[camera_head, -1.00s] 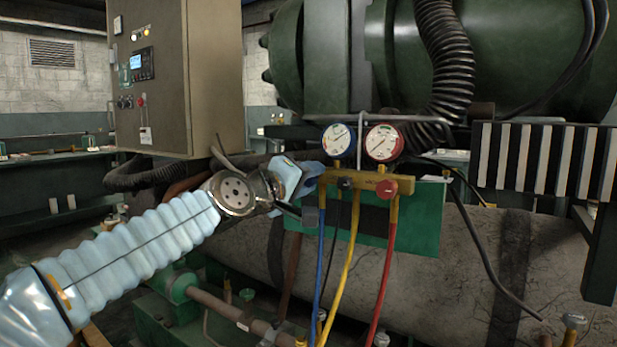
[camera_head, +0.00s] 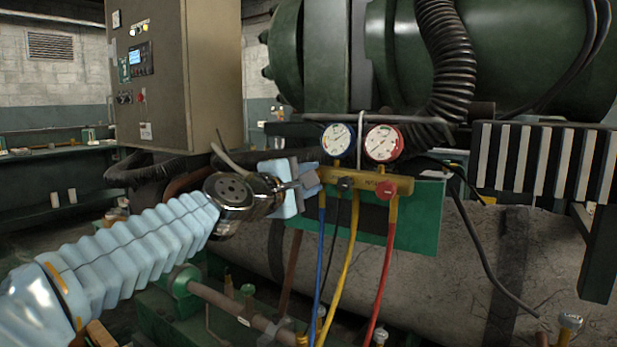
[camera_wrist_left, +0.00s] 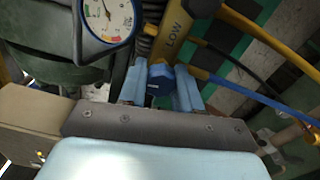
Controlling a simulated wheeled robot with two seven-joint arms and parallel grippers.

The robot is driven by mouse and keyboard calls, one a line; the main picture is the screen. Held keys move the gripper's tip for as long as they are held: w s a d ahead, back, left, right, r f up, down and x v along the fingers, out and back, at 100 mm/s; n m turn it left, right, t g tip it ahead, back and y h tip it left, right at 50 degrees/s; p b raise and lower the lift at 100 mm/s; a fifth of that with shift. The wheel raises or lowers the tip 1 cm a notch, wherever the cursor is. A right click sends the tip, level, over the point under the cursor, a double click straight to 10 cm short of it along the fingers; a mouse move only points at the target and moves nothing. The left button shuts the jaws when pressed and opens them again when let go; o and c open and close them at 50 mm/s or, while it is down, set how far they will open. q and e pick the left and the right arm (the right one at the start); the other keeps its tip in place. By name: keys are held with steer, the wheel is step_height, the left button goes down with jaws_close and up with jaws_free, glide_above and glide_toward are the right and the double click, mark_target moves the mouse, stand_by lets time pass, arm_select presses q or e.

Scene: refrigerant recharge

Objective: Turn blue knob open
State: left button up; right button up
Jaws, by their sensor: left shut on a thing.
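The blue knob (camera_wrist_left: 160,79) sits at the end of the brass manifold, beside the word "LOW", in the left wrist view. My left gripper (camera_wrist_left: 161,88) has its two light-blue fingers on either side of the knob and is shut on it. In the head view my left gripper (camera_head: 308,180) is at the left end of the brass manifold (camera_head: 362,182), and it hides the knob there. A blue-rimmed gauge (camera_head: 338,139) and a red-rimmed gauge (camera_head: 383,143) stand above the manifold. My right gripper is not in view.
A red knob (camera_head: 386,189) is at the manifold's right end. Blue (camera_head: 319,250), yellow (camera_head: 342,270) and red (camera_head: 385,270) hoses hang below it. A green panel (camera_head: 425,215) is behind. A grey control cabinet (camera_head: 175,80) stands to the left.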

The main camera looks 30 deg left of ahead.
arm_select(q)
steer(key=shift+a, duration=0.15)
stand_by(0.3)
steer(key=o, duration=1)
steer(key=shift+o, duration=0.2)
steer(key=s+a+b, duration=0.1)
steer(key=s, duration=1.2)
steer(key=shift+s, duration=0.4)
